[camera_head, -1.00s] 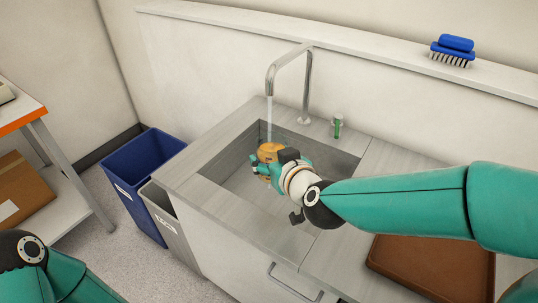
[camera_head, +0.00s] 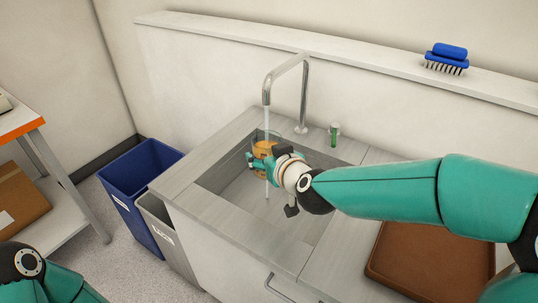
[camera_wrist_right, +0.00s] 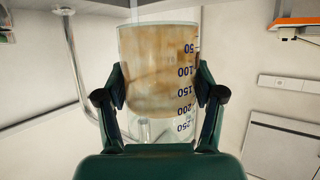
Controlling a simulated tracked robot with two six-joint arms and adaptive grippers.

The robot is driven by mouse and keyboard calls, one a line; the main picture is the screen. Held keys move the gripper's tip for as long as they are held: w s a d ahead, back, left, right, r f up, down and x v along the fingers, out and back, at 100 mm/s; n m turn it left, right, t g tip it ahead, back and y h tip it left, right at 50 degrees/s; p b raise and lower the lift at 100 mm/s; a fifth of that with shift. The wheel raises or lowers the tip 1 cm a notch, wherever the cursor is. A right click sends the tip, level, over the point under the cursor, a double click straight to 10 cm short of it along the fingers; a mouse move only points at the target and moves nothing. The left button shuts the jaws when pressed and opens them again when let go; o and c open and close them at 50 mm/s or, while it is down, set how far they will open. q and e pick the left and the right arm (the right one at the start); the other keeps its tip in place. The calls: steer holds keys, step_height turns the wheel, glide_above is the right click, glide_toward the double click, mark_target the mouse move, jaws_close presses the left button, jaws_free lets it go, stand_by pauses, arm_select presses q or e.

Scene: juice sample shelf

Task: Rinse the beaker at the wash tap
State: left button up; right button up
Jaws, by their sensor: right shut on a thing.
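The beaker (camera_head: 261,149) is glass with an orange-brown film, held above the sink basin (camera_head: 232,192). In the right wrist view the beaker (camera_wrist_right: 155,70) fills the middle, its blue numbers upside down in the picture. My right gripper (camera_wrist_right: 158,95) is shut on it, one finger on each side; it also shows at the sink in the head view (camera_head: 258,162). The wash tap (camera_head: 304,90) is running. Its thin stream (camera_head: 267,187) passes the beaker and shows below it, down to the basin. My left gripper is out of view; only part of that arm shows.
A small green-filled glass (camera_head: 335,134) stands behind the sink. A brown tray (camera_head: 400,285) lies on the counter at right. A blue brush (camera_head: 447,58) sits on the ledge. A blue bin (camera_head: 140,235) and a grey bin (camera_head: 180,262) stand left of the counter.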

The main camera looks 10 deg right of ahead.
steer(key=w+d+p, duration=0.1)
steer(key=w, duration=0.7)
steer(key=shift+d, duration=0.3)
stand_by(1.1)
steer(key=s, duration=0.3)
steer(key=s+a, duration=0.1)
steer(key=s, duration=0.3)
steer(key=s+a, duration=0.1)
steer(key=s, duration=0.2)
steer(key=shift+s+r, duration=0.1)
steer(key=shift+s, duration=0.2)
steer(key=shift+s+a, duration=0.1)
steer(key=shift+s, duration=0.1)
